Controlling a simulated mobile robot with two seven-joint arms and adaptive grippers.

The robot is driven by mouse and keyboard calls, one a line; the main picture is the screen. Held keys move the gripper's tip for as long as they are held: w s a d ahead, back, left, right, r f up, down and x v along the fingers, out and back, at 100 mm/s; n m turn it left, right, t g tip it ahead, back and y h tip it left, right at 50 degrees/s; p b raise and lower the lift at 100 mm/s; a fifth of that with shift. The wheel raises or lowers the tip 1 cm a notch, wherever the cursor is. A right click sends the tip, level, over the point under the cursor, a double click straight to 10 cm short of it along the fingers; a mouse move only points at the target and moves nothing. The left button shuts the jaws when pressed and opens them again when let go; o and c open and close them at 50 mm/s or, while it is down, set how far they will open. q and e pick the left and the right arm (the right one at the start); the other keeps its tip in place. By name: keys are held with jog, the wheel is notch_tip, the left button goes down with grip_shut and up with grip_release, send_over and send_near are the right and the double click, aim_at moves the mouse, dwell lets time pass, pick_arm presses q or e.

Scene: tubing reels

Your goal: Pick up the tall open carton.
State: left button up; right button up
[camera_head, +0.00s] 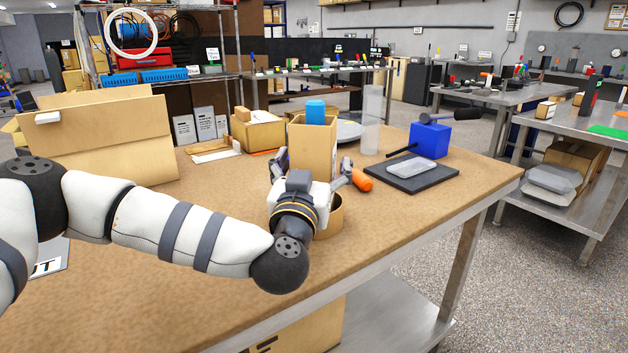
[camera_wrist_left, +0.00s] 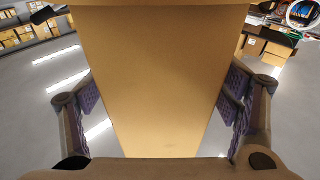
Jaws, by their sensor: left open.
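The tall open carton (camera_head: 311,140) stands upright on the brown worktop, with a blue object (camera_head: 316,112) showing at its open top. I cannot tell whether the blue object is inside or behind it. My left gripper (camera_head: 314,161) is open at the carton's near side, one finger towards each side. In the left wrist view the carton's plain cardboard face (camera_wrist_left: 155,85) fills the space between the open fingers (camera_wrist_left: 160,96), with gaps visible on both sides. The gripper hides the carton's lower part in the head view. My right gripper is not in view.
A round cardboard-coloured ring (camera_head: 334,218) is beside the wrist. A clear tall cylinder (camera_head: 372,120), a dark mat (camera_head: 395,180) and a blue block (camera_head: 430,140) stand right. A large carton (camera_head: 100,145) is left.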

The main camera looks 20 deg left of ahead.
pick_arm(q)
jog(key=shift+r, duration=0.1)
jog(key=c, duration=1.3)
jog(key=shift+o, duration=0.2)
